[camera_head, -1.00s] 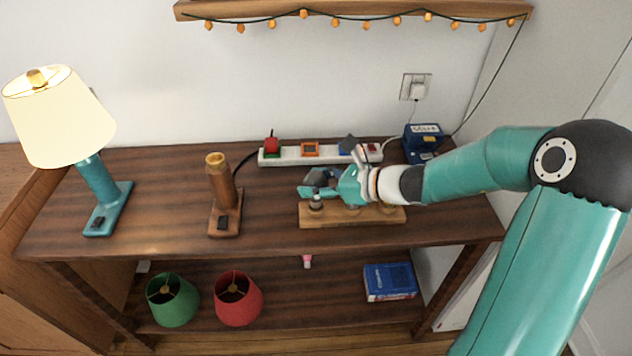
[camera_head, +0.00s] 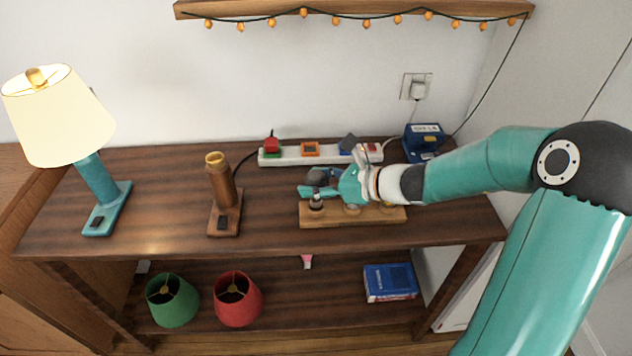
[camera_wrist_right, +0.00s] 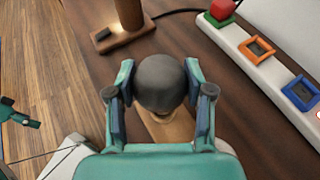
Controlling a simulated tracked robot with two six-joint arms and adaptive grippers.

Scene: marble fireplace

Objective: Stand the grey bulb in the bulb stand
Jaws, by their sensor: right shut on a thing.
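The grey bulb (camera_wrist_right: 160,84) is a dark round globe between the two fingers of my right gripper (camera_wrist_right: 160,95) in the right wrist view. My right gripper also shows in the head view (camera_head: 318,190), shut on the bulb over the left end of the bulb stand. The bulb stand (camera_head: 335,219) is a light wooden block on the table. The bulb (camera_head: 318,177) is upright above the stand's left place. The fingers partly hide its lower part, so I cannot tell whether it is seated. My left gripper is not in the head view.
A white power strip (camera_head: 285,157) with coloured plugs and a blue box (camera_head: 423,139) stand behind the bulb stand. A bare brown lamp base (camera_head: 221,195) and a lit teal lamp (camera_head: 98,185) stand left. Red (camera_head: 238,300) and green (camera_head: 172,300) shades sit on the lower shelf.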

